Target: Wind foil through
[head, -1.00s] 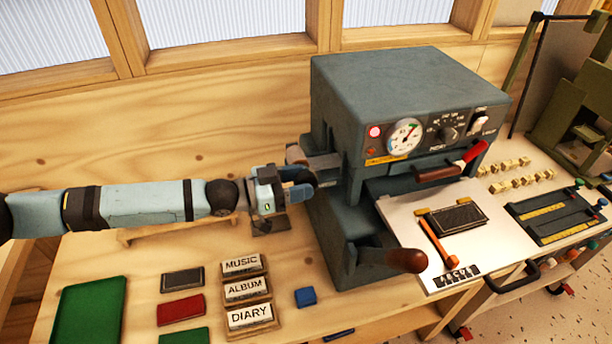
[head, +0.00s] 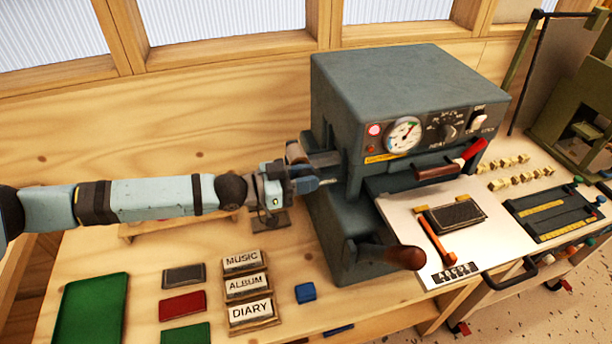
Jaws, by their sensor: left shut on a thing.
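The grey foil machine (head: 395,85) stands on the bench with a dial gauge (head: 404,134) and switches on its front. My left gripper (head: 312,181) is at the machine's left side, shut on a small part there that its fingers mostly hide; it looks like a winding knob. A brown cylinder end (head: 296,152) and a dark bracket (head: 324,160) show just above the gripper; I cannot tell whether the cylinder is a foil roll. A dark cover piece (head: 455,216) lies on the machine's pale bed (head: 408,222). My right gripper is not in view.
A red-tipped lever (head: 470,153) and a brown-knobbed handle (head: 404,257) stick out of the machine. MUSIC, ALBUM and DIARY blocks (head: 246,286), a blue block (head: 305,291) and coloured pieces (head: 182,304) lie front left. A green tray (head: 92,308) is at far left.

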